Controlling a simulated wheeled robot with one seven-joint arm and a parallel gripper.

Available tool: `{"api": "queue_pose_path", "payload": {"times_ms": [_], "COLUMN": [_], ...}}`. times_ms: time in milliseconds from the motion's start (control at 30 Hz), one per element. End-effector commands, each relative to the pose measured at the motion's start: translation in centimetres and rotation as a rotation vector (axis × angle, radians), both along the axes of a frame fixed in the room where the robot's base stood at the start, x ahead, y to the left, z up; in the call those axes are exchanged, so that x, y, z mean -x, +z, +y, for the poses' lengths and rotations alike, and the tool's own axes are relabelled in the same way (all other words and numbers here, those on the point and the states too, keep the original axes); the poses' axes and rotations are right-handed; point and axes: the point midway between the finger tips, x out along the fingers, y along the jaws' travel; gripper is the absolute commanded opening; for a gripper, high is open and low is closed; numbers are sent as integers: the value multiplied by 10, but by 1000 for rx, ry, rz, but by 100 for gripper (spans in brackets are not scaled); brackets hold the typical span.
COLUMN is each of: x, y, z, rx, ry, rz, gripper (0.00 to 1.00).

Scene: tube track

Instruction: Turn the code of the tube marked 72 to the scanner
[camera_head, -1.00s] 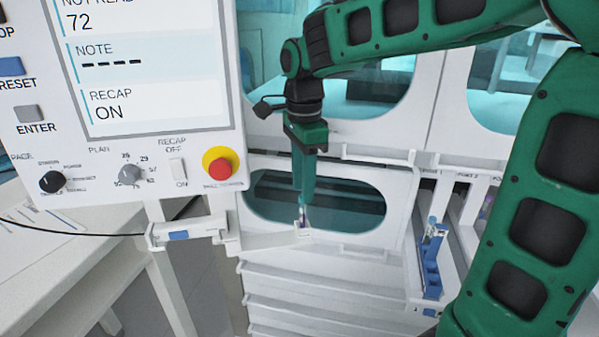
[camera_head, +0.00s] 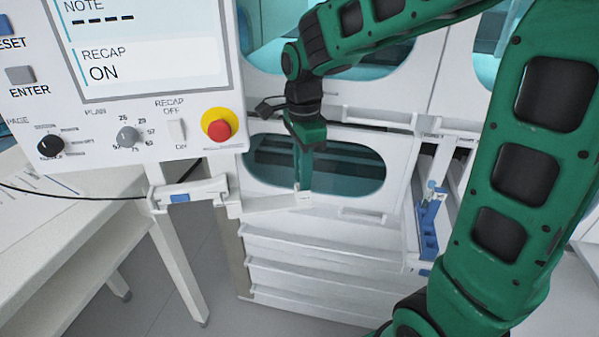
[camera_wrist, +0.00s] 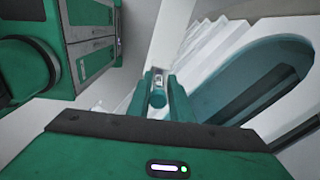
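My gripper (camera_head: 303,186) points down at the end of a white ledge (camera_head: 275,204) below the control panel. In the wrist view, a teal round cap (camera_wrist: 157,99) sits between the two fingers and fills the gap, so my gripper looks shut on a tube. A small pale part with a dark mark (camera_wrist: 158,80) shows just past the cap. The tube's number and code cannot be read, and its lower part is hidden. I cannot tell which part is the scanner.
The control panel (camera_head: 150,150) at the left reads RECAP ON and carries a red stop button (camera_head: 219,130). A blue rack (camera_head: 428,232) stands at the right. White steps (camera_head: 310,262) lie below the ledge. A white table (camera_head: 70,245) is at the left.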

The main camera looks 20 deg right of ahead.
Motion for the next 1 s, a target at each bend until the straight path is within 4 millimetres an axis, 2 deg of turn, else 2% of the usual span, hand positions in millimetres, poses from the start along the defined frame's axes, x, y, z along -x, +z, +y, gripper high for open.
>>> {"api": "queue_pose_path", "payload": {"times_ms": [33,67,133,167,200,1000], "x": [0,0,0,0,0,0], "y": [0,0,0,0,0,5], "z": [0,0,0,0,0,0], "rx": [0,0,0,0,0,0], "ry": [0,0,0,0,0,0], "rz": [0,0,0,0,0,0], "gripper": [7,0,0,13,3,3]}}
